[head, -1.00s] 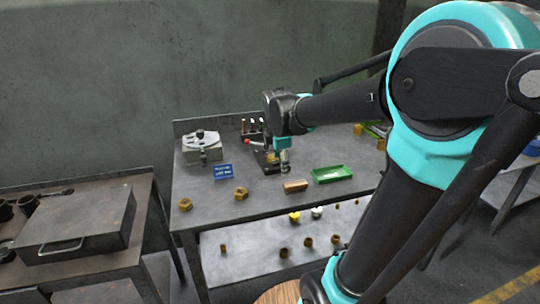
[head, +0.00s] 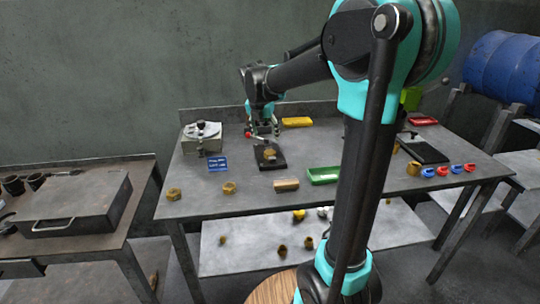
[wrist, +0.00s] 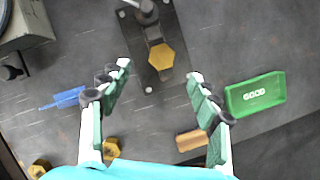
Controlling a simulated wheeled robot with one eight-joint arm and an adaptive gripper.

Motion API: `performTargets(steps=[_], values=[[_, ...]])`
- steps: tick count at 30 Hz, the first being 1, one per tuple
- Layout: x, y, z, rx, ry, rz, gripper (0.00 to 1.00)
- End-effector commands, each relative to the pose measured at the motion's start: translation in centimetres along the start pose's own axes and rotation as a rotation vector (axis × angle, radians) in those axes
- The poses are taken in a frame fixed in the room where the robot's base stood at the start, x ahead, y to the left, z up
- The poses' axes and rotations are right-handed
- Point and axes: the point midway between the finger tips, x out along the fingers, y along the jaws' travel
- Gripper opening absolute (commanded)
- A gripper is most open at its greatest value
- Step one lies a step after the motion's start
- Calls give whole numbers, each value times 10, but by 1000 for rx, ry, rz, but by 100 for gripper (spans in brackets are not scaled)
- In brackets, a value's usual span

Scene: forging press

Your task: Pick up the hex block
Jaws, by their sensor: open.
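A yellow-brown hex block (wrist: 161,57) sits on a narrow dark fixture (wrist: 178,34) in the wrist view. In the head view the block (head: 270,153) is on the same dark fixture (head: 277,164) on the bench. My gripper (wrist: 160,70) is open and empty, its two fingers wide apart with the block just beyond and between their tips in the picture. In the head view my gripper (head: 262,132) is above and slightly behind the block; I cannot tell the exact height. Two more hex-shaped pieces, (head: 229,188) and (head: 174,194), lie at the bench's front left.
A brown block (head: 286,185) and a green tray marked GOOD (wrist: 255,94) lie in front and to the right. A yellow tray (head: 297,122) is behind. My arm hides part of the bench.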

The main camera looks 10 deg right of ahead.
Motion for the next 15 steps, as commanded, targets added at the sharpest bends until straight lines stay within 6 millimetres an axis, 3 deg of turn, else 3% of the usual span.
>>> performTargets(steps=[6,15], values=[[35,0,0,1,0,0,62],[57,-2,-2,2,0,-1,62]])
